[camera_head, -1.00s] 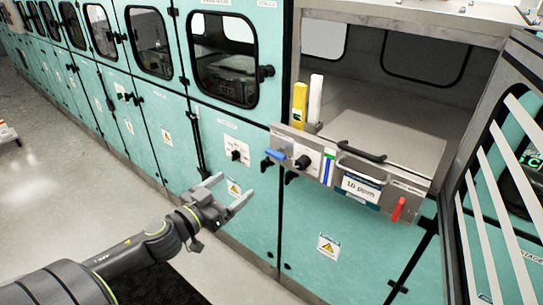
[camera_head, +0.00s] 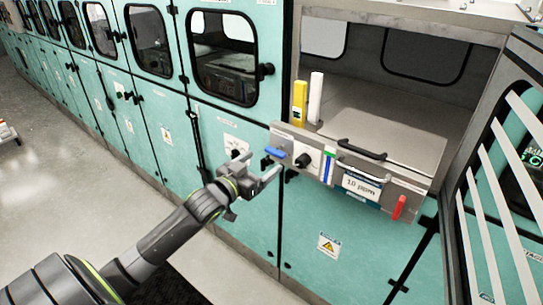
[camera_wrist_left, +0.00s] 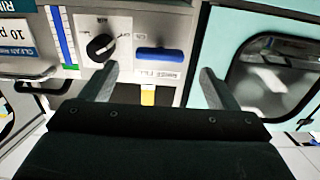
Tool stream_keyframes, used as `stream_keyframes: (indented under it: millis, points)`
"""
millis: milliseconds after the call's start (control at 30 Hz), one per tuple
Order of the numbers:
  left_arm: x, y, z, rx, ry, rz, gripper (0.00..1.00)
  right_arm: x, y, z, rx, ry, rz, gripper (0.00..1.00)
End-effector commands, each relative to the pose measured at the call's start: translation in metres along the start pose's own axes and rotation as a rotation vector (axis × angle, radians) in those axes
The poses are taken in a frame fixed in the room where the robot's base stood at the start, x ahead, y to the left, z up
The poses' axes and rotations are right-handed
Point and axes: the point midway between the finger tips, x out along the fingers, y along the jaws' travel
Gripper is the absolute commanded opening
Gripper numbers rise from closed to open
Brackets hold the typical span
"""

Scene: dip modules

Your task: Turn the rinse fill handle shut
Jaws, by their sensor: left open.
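The blue fill handle (camera_head: 276,153) sits at the left end of the grey control panel, lying roughly horizontal. In the left wrist view the blue handle (camera_wrist_left: 160,54) lies crosswise just ahead of my fingertips, near a FILL label. My left gripper (camera_head: 264,164) is open and empty, close to the handle in the picture. In the wrist view its two fingers (camera_wrist_left: 158,72) stand on either side of the handle, with no contact visible. My right gripper is not in view.
A black knob (camera_head: 302,160) is beside the blue handle, and also shows near one finger (camera_wrist_left: 101,47). A red handle (camera_head: 398,207) is at the panel's right end. A ppm display (camera_head: 361,186) and a black bar handle (camera_head: 361,149) are between. A barred door (camera_head: 503,170) stands right.

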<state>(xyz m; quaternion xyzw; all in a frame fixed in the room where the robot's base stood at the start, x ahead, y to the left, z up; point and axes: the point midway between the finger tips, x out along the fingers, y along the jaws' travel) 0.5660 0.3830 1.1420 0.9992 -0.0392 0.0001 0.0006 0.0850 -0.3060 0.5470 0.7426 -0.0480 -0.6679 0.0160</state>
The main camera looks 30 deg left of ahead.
Motion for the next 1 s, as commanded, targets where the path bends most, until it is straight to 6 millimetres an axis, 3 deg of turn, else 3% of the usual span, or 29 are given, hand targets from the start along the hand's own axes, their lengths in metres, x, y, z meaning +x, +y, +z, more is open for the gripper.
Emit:
stream_keyframes:
  millis: [100, 300, 733, 1000]
  points:
    - [0.022, 0.000, -0.001, -0.003, 0.002, -0.002, 0.82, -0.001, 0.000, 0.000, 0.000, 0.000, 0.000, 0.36]
    - [0.045, 0.000, 0.000, -0.001, 0.000, -0.001, 0.82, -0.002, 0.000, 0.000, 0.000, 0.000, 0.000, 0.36]
    - [0.055, 0.000, 0.000, 0.001, 0.000, -0.001, 0.82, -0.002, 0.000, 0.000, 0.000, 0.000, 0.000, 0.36]
    - [0.054, 0.000, 0.000, 0.001, 0.000, -0.001, 0.49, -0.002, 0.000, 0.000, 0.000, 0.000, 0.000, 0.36]
